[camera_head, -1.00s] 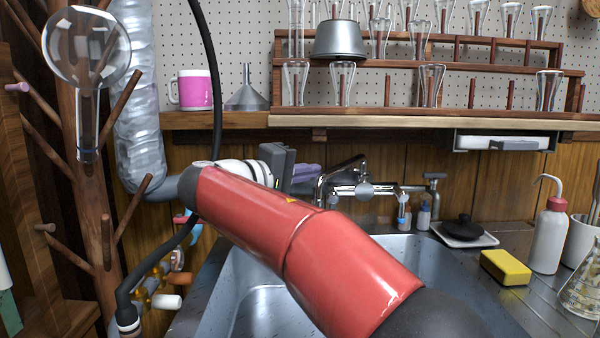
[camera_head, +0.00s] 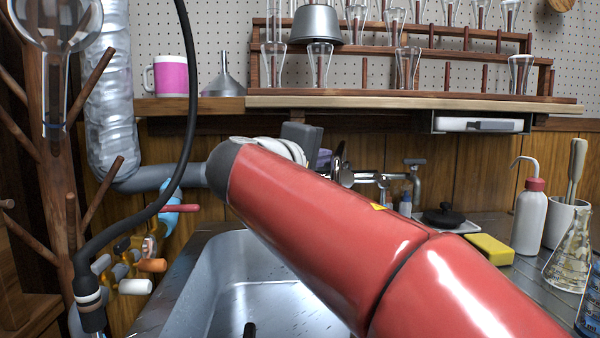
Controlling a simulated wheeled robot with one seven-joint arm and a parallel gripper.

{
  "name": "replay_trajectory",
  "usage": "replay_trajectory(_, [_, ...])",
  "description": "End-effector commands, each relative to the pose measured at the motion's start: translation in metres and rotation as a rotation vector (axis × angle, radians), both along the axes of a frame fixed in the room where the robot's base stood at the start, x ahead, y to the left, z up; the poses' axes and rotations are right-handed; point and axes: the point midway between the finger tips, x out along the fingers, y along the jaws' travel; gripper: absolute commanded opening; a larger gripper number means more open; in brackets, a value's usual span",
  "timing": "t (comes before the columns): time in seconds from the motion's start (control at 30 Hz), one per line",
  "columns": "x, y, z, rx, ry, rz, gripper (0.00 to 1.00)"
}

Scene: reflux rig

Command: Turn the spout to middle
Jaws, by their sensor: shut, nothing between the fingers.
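The chrome tap (camera_head: 346,178) stands behind the sink, in the middle of the head view. My red arm crosses in front and hides most of it. Its spout is largely hidden, so I cannot tell exactly which way it points. The metal sink basin (camera_head: 225,285) lies below and left of my arm. My gripper (camera_head: 302,138) shows only as a grey block beyond the arm's far end, just left of the tap. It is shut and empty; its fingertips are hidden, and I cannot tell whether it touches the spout.
A yellow sponge (camera_head: 490,249), a white wash bottle (camera_head: 530,222) and a glass flask (camera_head: 568,262) stand right of the sink. A wooden shelf (camera_head: 400,102) with glassware runs above. A wooden peg stand (camera_head: 60,230) and a black hose (camera_head: 150,210) are at left.

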Motion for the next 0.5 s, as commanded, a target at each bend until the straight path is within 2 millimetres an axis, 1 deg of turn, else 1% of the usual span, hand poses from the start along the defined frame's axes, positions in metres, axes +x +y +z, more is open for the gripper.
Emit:
replay_trajectory(0.03, [-0.004, -0.008, -0.002, 0.002, -0.003, -0.004, 0.00])
replay_trajectory(0.2, [-0.010, -0.028, -0.001, 0.001, -0.002, -0.005, 0.00])
replay_trajectory(0.4, [-0.014, -0.044, 0.000, 0.001, -0.001, -0.004, 0.00])
replay_trajectory(0.5, [-0.015, -0.049, 0.001, 0.000, -0.001, -0.003, 0.00])
